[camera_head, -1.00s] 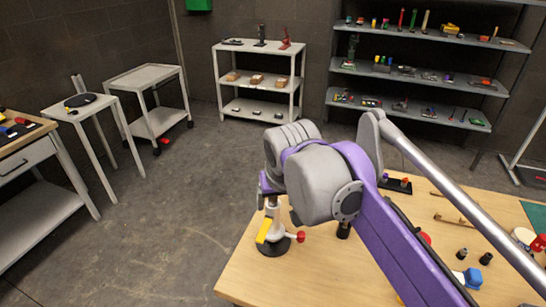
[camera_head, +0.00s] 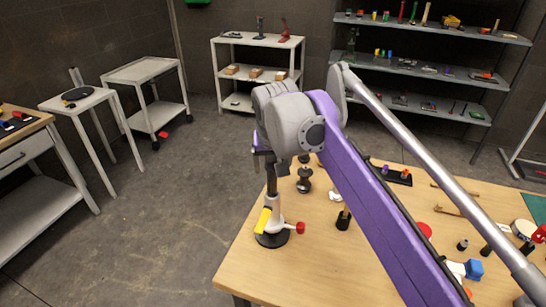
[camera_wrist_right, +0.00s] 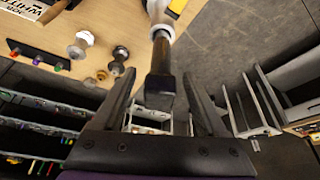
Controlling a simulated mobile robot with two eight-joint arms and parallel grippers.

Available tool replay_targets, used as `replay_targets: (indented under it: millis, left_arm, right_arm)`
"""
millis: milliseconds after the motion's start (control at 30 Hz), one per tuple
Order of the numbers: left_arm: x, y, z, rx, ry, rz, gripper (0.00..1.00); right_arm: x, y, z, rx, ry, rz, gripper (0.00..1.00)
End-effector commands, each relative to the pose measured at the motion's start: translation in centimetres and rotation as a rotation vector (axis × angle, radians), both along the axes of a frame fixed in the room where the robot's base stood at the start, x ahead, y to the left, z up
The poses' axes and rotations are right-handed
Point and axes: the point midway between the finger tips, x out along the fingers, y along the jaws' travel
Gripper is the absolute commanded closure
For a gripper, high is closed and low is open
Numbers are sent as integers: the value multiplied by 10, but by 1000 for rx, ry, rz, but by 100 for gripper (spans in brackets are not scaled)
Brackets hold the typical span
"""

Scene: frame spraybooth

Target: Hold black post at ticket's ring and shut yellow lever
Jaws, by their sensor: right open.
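A post stand with a round black base (camera_head: 271,239) stands on the wooden table's left end in the head view. Its pale sleeve carries a yellow lever (camera_head: 263,220), tilted along its side, and a red knob (camera_head: 300,228). A black post (camera_wrist_right: 160,72) rises from the sleeve, seen close in the wrist view. My right gripper (camera_wrist_right: 160,92) is open, with one finger on each side of the post's end and visible gaps. A white ticket (camera_wrist_right: 30,8) with black print lies on the table, partly cropped. I cannot make out a ring clearly. My left gripper is out of view.
Small dark fittings (camera_head: 304,180) stand behind the stand, and a black rack (camera_head: 392,175) with coloured pegs is further right. The wooden table (camera_head: 290,275) is clear in front of the stand. Shelves (camera_head: 430,72) and carts stand away behind.

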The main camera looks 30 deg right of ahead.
Motion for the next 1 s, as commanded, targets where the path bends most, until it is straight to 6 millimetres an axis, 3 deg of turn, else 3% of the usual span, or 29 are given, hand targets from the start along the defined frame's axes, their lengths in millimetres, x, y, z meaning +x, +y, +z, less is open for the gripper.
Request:
replay_targets:
  millis: [167, 467, 867, 1000]
  left_arm:
    - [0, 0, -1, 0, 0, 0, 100]
    - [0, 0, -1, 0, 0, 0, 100]
    - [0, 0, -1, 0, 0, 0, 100]
    - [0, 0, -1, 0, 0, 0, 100]
  right_arm:
    - [4, -2, -11, 0, 0, 0, 25]
    - [4, -2, -12, 0, 0, 1, 27]
    - [4, -2, -12, 0, 0, 1, 99]
    - [4, -2, -12, 0, 0, 1, 100]
